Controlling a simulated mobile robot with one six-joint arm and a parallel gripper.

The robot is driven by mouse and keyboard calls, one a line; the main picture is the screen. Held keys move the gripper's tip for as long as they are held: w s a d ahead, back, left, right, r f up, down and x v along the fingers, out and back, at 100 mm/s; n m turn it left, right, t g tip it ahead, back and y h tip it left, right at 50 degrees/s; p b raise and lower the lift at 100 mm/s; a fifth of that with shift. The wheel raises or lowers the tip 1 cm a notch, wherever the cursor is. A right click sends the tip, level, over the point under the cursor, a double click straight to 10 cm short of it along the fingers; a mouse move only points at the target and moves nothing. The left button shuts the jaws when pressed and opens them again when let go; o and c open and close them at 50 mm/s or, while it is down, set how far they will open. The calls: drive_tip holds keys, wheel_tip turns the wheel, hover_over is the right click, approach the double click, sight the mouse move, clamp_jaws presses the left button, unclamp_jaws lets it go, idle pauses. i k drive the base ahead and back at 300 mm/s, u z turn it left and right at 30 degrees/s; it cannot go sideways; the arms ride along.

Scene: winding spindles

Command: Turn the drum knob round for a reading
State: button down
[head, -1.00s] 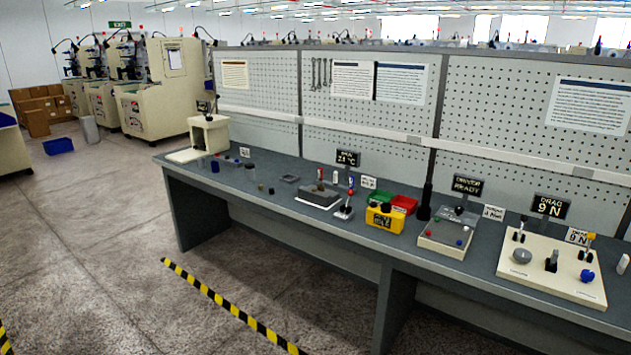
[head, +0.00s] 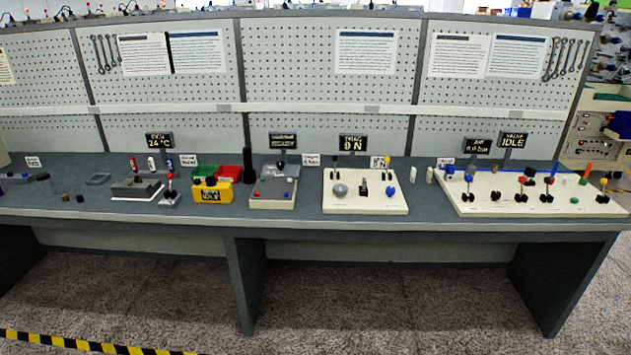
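A cream board (head: 340,207) stands on the bench a little right of the middle in the head view. It carries a round grey knob (head: 340,189), a black upright lever (head: 363,187) and a small blue knob (head: 390,191). A black sign (head: 353,143) behind it reads "DRAG 9 N". I cannot tell from the small labels which control is the drum knob. My gripper is not in view.
Left of the drag board are a driver box (head: 272,203) and a yellow box (head: 212,195). Floor in front is clear.

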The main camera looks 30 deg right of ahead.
sight(339, 189)
drive_tip(key=u, duration=0.55)
drive_tip(key=i, duration=0.65)
drive_tip(key=z, duration=1)
